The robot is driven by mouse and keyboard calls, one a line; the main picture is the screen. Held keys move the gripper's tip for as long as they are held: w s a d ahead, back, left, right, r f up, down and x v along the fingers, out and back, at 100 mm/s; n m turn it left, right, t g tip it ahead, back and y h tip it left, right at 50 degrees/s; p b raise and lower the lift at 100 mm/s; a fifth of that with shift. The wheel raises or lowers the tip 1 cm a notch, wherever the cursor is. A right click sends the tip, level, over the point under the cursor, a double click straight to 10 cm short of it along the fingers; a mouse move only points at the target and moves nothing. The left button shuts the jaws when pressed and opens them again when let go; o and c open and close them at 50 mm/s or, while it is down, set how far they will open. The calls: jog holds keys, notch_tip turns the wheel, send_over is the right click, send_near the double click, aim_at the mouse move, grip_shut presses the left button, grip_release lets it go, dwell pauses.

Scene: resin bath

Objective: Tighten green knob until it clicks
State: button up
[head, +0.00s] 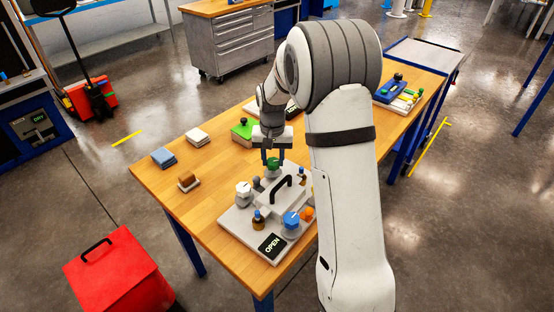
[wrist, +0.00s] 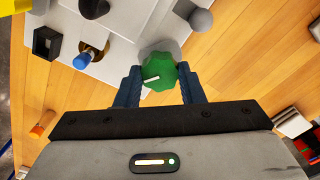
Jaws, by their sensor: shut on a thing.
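The green knob (head: 272,163) is at the far corner of the white fixture plate (head: 240,230) on the wooden table. In the wrist view the green knob (wrist: 160,72) is a scalloped disc with a short white mark, tilted slightly in the picture. My gripper (head: 272,158) reaches down from above. In the wrist view my gripper (wrist: 163,85) has one blue-grey finger on each side of the knob, shut on it. The base under the knob is partly hidden. A black display (head: 271,246) on the plate reads OPEN.
Folded cloths (head: 164,157) and a brown-topped block (head: 187,181) lie to the left. A green box (head: 242,132) stands behind. The table's left front is clear.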

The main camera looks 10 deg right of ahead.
jog(key=m, duration=0.3)
jog(key=m+b, duration=0.1)
jog(key=shift+a+m, duration=0.25)
jog(key=shift+m, duration=0.05)
jog(key=m+b, duration=0.1)
jog(key=m, duration=0.2)
jog(key=shift+m, duration=0.3)
jog(key=m, duration=0.4)
jog(key=shift+w, duration=0.1)
jog(key=shift+m+b, duration=0.4)
jog(key=shift+m, duration=1.3)
jog(key=o, duration=0.8)
jog(key=shift+a, duration=0.1)
jog(key=shift+o, duration=1)
